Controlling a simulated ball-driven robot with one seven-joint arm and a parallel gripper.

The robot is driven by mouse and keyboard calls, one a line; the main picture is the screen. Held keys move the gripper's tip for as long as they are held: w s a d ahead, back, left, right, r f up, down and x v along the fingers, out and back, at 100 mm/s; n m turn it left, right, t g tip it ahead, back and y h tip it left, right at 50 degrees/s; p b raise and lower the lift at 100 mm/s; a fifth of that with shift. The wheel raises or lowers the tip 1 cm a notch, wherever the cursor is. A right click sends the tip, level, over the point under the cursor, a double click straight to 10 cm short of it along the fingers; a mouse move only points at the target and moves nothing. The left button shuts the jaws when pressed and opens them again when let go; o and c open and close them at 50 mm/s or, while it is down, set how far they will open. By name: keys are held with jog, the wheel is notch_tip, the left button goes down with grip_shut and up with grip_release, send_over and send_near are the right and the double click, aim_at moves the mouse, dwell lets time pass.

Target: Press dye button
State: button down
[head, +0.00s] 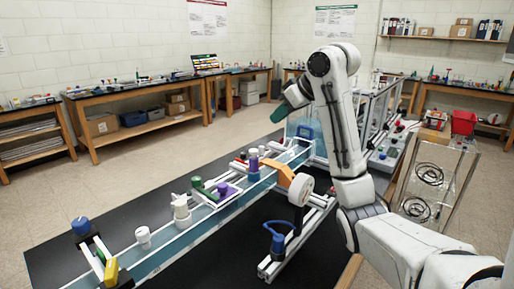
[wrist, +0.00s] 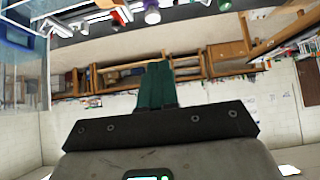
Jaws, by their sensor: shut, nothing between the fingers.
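A long clear channel with pale blue contents (head: 185,237) runs across the dark table in the head view. Coloured fittings stand along it: a blue-capped one (head: 81,226), a white one (head: 181,207), a purple one (head: 223,189) and a blue-purple one (head: 253,162). I cannot tell which part is the dye button. My gripper (head: 280,113) is raised above the far part of the channel, apart from these fittings. Its green fingers are shut and empty in the wrist view (wrist: 155,68). Purple, green and white fittings (wrist: 152,12) show at that view's top edge.
A white wheel (head: 301,190) with an orange piece and a blue fitting (head: 277,238) stand beside the channel. A clear-walled frame (head: 381,105) is behind my arm. Benches (head: 137,112) line the walls, with open floor before them.

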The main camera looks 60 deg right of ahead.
jog(key=shift+w+f, duration=0.1)
jog(key=p, duration=0.2)
send_over(252, 151)
jog(key=s+a, duration=0.1)
jog(key=s, duration=0.2)
notch_tip(252, 151, down, 7)
jog(key=shift+f, duration=1.95)
jog(key=shift+w, duration=0.1)
